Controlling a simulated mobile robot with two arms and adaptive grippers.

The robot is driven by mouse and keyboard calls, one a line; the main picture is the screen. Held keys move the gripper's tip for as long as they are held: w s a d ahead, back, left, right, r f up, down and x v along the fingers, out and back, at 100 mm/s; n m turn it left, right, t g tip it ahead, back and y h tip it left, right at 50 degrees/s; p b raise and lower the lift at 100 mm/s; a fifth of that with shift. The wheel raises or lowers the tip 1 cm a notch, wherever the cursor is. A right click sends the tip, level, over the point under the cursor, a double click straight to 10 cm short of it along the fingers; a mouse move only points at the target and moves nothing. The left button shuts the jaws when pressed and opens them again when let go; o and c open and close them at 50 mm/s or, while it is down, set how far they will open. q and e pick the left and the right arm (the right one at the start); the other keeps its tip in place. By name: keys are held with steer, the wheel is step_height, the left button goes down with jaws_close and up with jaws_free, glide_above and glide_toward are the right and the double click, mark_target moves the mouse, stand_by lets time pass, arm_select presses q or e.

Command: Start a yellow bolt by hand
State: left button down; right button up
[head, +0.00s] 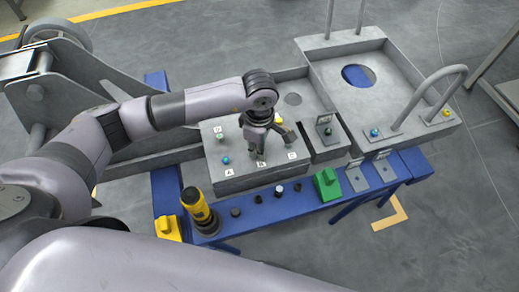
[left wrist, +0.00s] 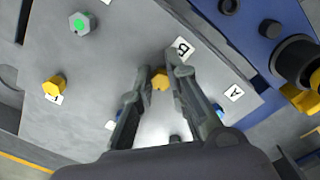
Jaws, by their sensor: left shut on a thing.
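My left gripper (head: 258,157) reaches down over the grey block (head: 240,183) with the lettered labels. In the left wrist view its two fingers (left wrist: 159,72) are shut on a yellow bolt (left wrist: 159,79) beside label B (left wrist: 182,48). The bolt's lower part is hidden, so I cannot tell whether it sits in a hole. Another yellow bolt (left wrist: 54,87) stands on the same block, and it also shows in the head view (head: 279,119). A green-topped bolt (left wrist: 80,23) and a blue bolt (head: 226,160) are on the block too. My right gripper is not in view.
A blue bench rail (head: 222,226) along the front holds a yellow and black power tool (head: 197,208), several dark sockets and a green block (head: 327,184). A grey chassis tray (head: 405,120) with raised handles stands at the right.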

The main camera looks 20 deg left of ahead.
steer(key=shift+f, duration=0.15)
arm_select(q)
steer(key=shift+f+m+b, duration=0.15)
steer(key=shift+m+b, duration=0.7)
steer(key=shift+m, duration=0.15)
steer(key=shift+s+a+m+b, duration=0.1)
steer(key=shift+m+b, duration=0.7)
steer(key=shift+m, duration=0.1)
steer(key=shift+m+b, duration=0.45)
steer(key=shift+m, duration=0.45)
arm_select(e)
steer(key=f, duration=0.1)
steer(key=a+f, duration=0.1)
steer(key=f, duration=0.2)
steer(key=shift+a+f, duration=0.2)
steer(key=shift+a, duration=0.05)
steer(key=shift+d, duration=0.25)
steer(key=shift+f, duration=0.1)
